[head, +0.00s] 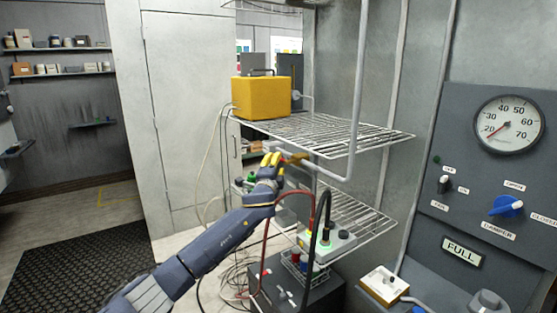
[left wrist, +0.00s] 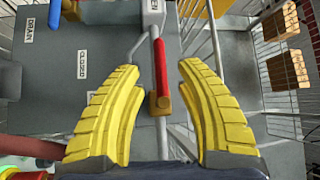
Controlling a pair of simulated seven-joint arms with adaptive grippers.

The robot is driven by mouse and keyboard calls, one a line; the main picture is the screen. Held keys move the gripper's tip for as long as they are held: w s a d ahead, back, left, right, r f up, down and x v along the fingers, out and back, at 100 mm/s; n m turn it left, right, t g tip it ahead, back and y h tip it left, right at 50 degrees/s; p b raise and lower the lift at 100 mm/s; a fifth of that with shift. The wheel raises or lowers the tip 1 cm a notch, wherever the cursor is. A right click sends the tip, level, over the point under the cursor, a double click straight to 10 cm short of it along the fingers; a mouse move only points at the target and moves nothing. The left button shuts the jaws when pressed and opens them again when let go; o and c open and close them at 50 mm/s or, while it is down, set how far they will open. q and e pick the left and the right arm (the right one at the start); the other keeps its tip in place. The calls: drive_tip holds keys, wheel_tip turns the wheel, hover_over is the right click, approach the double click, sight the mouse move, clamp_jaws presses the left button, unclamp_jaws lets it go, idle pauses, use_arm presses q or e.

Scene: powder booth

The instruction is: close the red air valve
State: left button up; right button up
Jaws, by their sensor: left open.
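The red air valve handle (left wrist: 161,68) is a straight red lever in the left wrist view. It lies roughly in line with a grey pipe (left wrist: 162,135), with a brass-coloured piece (left wrist: 160,105) at its lower end. A CLOSED label (left wrist: 83,65) is on the grey panel to its left. My left gripper (left wrist: 162,75) has its yellow fingers spread either side of the lever, with clear gaps and no visible contact. In the head view my left gripper (head: 272,160) is beside the bent pipe below the upper wire shelf; the red lever is not clear there. My right gripper is not in view.
A yellow box (head: 262,97) sits on the upper wire shelf (head: 330,133). A lower wire shelf (head: 360,218), hoses and a grey device (head: 327,243) are below my left gripper. A control panel (head: 495,160) with a gauge and knobs stands on the right.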

use_arm(q)
drive_tip(key=shift+x, duration=2.2)
drive_tip(key=shift+o, duration=0.3)
clamp_jaws()
drive_tip(key=shift+r, duration=0.1)
